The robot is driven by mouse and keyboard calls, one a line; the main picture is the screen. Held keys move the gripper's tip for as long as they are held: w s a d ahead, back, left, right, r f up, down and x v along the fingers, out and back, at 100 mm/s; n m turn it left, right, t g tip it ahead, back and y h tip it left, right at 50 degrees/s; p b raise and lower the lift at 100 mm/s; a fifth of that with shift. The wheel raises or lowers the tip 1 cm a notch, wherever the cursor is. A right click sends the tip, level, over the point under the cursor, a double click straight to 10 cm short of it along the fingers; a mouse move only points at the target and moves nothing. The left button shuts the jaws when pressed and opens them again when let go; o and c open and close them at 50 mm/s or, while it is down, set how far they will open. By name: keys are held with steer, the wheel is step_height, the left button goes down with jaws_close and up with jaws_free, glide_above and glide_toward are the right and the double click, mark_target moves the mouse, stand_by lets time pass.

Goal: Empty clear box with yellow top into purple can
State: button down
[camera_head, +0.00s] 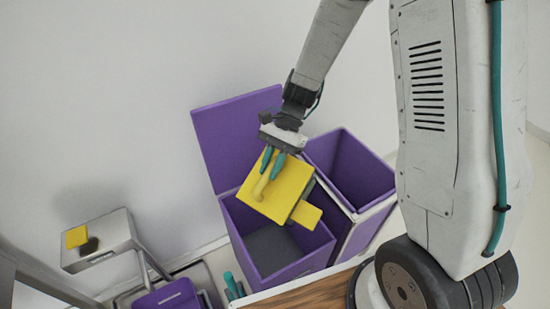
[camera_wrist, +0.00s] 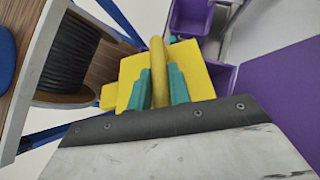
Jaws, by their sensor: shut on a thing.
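The box's yellow top (camera_head: 287,187) hangs tilted over the open purple can (camera_head: 309,262). My gripper (camera_head: 270,170) has its teal fingers shut on the yellow handle of the top. In the wrist view the gripper (camera_wrist: 159,88) holds the yellow bar between both fingers, and the yellow top (camera_wrist: 205,68) spreads behind it. A yellow tab sticks out at its lower right in the head view. The clear box walls under the top are mostly hidden, so I cannot tell what is inside. The can's dark grey floor shows below.
A second open purple bin (camera_head: 350,165) stands right behind the can. A raised purple lid (camera_head: 225,130) leans at the wall. A pale stand with a yellow block (camera_head: 77,237) is at the left. A smaller purple bin (camera_head: 168,297) is low at the left.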

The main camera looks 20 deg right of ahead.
mark_target(253, 207)
steer(key=s+a+f+t+h, duration=0.2)
steer(key=a+f+h, duration=0.1)
steer(key=s+a+f+t+h, duration=0.1)
steer(key=f, duration=0.1)
steer(key=shift+a+h, duration=0.3)
steer(key=shift+s+a+f+t+h, duration=0.25)
steer(key=shift+a+f+t+h, duration=0.25)
steer(key=shift+f, duration=0.15)
steer(key=shift+s+a+f+t+h, duration=0.25)
steer(key=shift+a+f+t+h, duration=0.15)
steer(key=shift+f+h, duration=0.15)
stand_by(2.0)
